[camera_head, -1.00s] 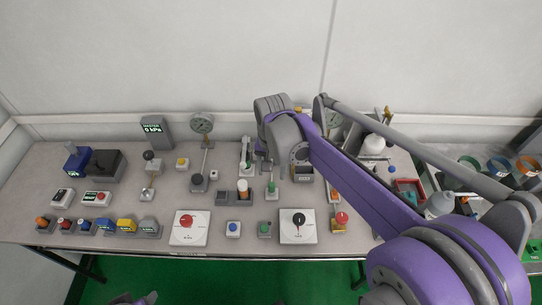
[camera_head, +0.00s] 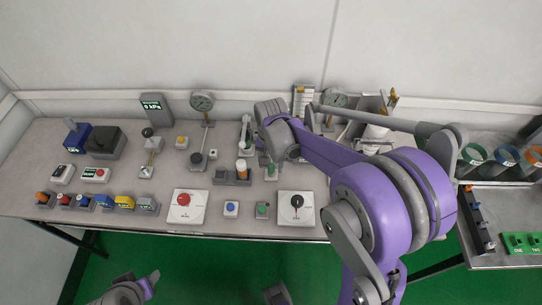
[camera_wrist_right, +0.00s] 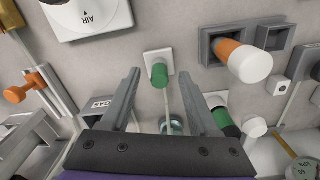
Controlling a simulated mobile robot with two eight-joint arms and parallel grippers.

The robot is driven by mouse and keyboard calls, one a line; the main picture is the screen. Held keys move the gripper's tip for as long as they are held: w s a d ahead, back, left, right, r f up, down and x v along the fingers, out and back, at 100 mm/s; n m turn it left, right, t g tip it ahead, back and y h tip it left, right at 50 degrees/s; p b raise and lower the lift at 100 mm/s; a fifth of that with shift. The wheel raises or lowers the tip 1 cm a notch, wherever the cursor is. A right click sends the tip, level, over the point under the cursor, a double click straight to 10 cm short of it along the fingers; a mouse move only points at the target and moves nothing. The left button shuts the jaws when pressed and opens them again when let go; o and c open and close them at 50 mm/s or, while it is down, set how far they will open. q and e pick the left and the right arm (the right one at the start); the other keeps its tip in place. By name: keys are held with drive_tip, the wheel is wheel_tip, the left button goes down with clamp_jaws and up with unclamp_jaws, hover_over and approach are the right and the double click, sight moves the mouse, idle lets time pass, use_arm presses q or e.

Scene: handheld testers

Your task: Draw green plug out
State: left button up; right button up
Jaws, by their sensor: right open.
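The green plug (camera_wrist_right: 160,74) is a short green cylinder standing out of a white square plate in the right wrist view. In the head view a green piece on a pale plate (camera_head: 270,172), beside my right wrist, looks like the same plug. My right gripper (camera_wrist_right: 159,80) is open and empty. Its two fingers point toward the plug, one on each side of it in the picture; I see no contact. In the head view my arm hides most of this gripper.
A grey holder (camera_wrist_right: 210,45) with an orange-and-white plug (camera_wrist_right: 243,60) stands right of the green plug. The white AIR panel (camera_wrist_right: 100,25) is at upper left. A green-and-white piece (camera_wrist_right: 224,120) lies close to the right finger. The bench (camera_head: 110,170) is crowded.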

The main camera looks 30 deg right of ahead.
drive_tip(key=shift+f, duration=0.5)
clamp_jaws()
idle(0.3)
idle(1.3)
